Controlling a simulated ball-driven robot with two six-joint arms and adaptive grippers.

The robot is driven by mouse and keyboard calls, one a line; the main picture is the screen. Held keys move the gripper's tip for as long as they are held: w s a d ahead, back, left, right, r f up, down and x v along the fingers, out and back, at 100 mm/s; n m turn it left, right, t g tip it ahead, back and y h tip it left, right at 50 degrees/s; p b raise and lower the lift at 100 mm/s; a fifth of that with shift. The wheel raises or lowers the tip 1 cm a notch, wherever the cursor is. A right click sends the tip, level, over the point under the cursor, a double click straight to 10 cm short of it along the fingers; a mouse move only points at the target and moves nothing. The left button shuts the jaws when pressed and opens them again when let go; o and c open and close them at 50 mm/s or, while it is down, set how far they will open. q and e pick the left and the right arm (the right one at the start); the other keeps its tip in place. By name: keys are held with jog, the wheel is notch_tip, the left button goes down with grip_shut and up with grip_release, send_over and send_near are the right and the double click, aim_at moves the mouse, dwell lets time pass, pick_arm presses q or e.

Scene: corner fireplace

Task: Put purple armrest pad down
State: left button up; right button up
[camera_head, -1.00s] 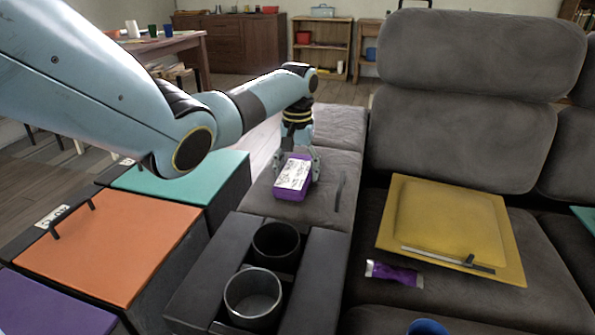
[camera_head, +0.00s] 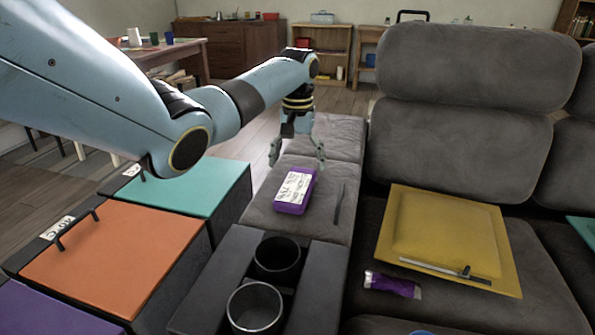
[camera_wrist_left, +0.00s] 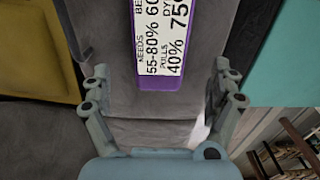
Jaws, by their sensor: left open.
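The purple box (camera_head: 295,191) with a white printed label lies flat on the grey padded armrest (camera_head: 328,219). My left gripper (camera_head: 297,160) is open just above and behind the box, apart from it. In the left wrist view, the box (camera_wrist_left: 163,83) shows beyond the open fingers (camera_wrist_left: 162,90), its label up and nothing gripping it. My right gripper is not in view.
A dark thin strip (camera_head: 339,203) lies on the armrest to the right of the box. Two cup holders (camera_head: 277,258) are in front. A yellow cushion (camera_head: 446,232) and a purple wrapper (camera_head: 392,285) lie on the sofa seat. Orange (camera_head: 118,248) and teal (camera_head: 185,188) lidded bins stand at left.

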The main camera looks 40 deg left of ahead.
aim_at(298, 180)
pick_arm(q)
notch_tip(298, 180, up, 6)
jog(key=shift+f+p, duration=0.15)
jog(key=shift+p, duration=0.5)
